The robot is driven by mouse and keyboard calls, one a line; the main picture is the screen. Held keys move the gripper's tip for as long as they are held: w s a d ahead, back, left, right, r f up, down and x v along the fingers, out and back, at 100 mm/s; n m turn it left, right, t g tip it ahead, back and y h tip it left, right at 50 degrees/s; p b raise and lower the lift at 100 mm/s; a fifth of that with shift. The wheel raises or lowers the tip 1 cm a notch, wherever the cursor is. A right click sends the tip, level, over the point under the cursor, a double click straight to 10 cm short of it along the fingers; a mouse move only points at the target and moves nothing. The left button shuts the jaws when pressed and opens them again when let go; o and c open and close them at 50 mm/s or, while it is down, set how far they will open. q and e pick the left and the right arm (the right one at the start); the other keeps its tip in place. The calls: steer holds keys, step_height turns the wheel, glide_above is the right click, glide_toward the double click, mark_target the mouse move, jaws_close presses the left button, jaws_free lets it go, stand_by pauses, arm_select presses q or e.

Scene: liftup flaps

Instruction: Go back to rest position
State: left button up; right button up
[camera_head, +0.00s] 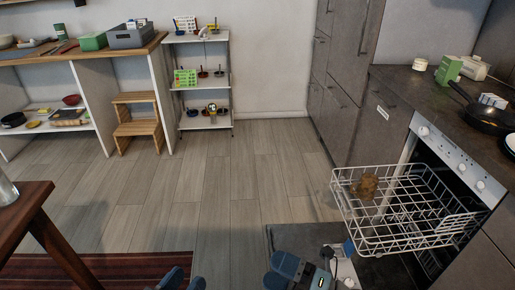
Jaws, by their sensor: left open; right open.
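My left gripper (184,282) shows only in part at the bottom edge, as two small dark blue pieces with a gap between them. My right gripper (337,262) is at the bottom, right of the middle, among blue, black and white parts of my arm. It is low in front of the pulled-out dishwasher rack (400,240). Both are open, and I see nothing held in them. Much of both arms is cut off by the lower edge of the view.
The white wire rack holds a brown object (366,186) and juts out from the dishwasher (455,160). A wooden table (22,207) stands at left. Shelves (203,90) and a step stool (137,122) stand at the back. The middle floor (215,190) is clear.

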steer(key=s+d+f+m+t+h, duration=0.1)
steer(key=s+d+m+t+h, duration=0.15)
steer(key=d+m+h, duration=0.65)
steer(key=s+d+f+m+t, duration=0.2)
steer(key=s+d+m, duration=0.3)
steer(key=m, duration=0.9)
steer(key=w+a+r+m+t+h+p, duration=0.2)
steer(key=w+a+r+m+t, duration=0.15)
steer(key=a+r+m, duration=0.2)
arm_select(q)
steer(key=s+a+r+g+y+p, duration=0.4)
steer(key=r+p, duration=0.5)
steer(key=p, duration=2.3)
steer(key=shift+s+a+r+g+p, duration=0.25)
steer(key=shift+a+g, duration=0.35)
steer(key=shift+a, duration=0.65)
arm_select(e)
steer(key=s+d+r+g+h, duration=0.3)
steer(key=d+r+g, duration=0.2)
steer(key=d+r, duration=0.2)
steer(key=shift+s+r+h, duration=0.35)
steer(key=shift+r+h, duration=0.05)
steer(key=shift+r, duration=0.55)
arm_select(q)
steer(key=shift+w, duration=0.15)
arm_select(e)
steer(key=shift+d, duration=0.1)
